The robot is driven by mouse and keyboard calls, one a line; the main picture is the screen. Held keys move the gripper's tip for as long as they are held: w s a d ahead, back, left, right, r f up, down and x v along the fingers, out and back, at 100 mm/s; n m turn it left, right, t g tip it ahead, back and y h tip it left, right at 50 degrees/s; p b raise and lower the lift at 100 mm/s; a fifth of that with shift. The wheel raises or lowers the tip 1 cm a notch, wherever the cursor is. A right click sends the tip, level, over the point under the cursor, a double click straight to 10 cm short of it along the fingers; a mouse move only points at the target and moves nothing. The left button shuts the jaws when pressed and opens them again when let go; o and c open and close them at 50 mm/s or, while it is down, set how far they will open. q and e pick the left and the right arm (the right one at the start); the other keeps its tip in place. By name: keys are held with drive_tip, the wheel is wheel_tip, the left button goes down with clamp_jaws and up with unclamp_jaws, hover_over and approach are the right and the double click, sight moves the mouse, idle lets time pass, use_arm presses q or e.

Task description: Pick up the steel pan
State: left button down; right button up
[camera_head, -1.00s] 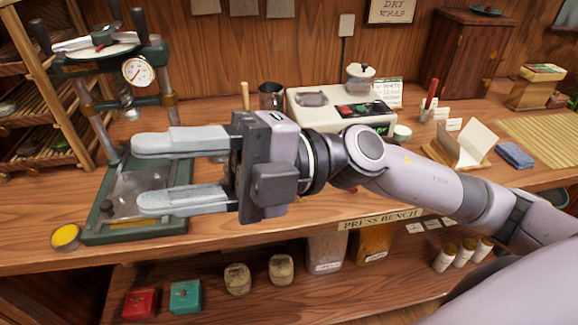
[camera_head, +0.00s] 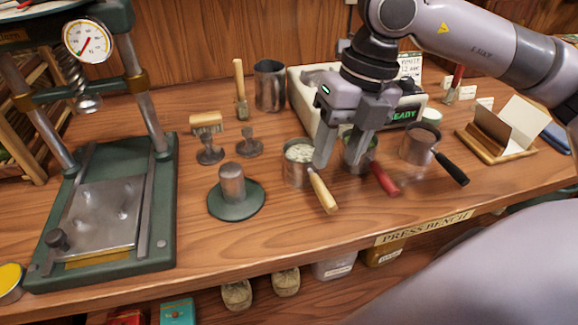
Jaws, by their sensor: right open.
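Three small metal pans stand in a row on the bench. The left pan (camera_head: 293,176) has a pale wooden handle and whitish contents. The middle pan (camera_head: 372,150) has a red handle and is partly hidden by my gripper. The right pan (camera_head: 418,148) has a black handle and a brownish inside. I cannot tell for certain which one is the steel pan. My right gripper (camera_head: 341,164) points down, open, its fingers between the left pan's right side and the middle pan. I cannot tell whether a finger touches either one. My left gripper is not in view.
A green press (camera_head: 162,215) fills the left. A green disc with a metal knob (camera_head: 236,198), small stampers (camera_head: 209,140) and a metal cup (camera_head: 270,85) stand left of the pans. A white machine (camera_head: 305,100) stands behind. The bench front is clear.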

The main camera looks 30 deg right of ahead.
sight(320, 183)
drive_tip(key=f, duration=0.2)
drive_tip(key=a+f, duration=0.1)
drive_tip(key=f, duration=0.2)
drive_tip(key=w+a+f, duration=0.1)
drive_tip(key=f, duration=0.2)
drive_tip(key=shift+w, duration=0.1)
clamp_jaws()
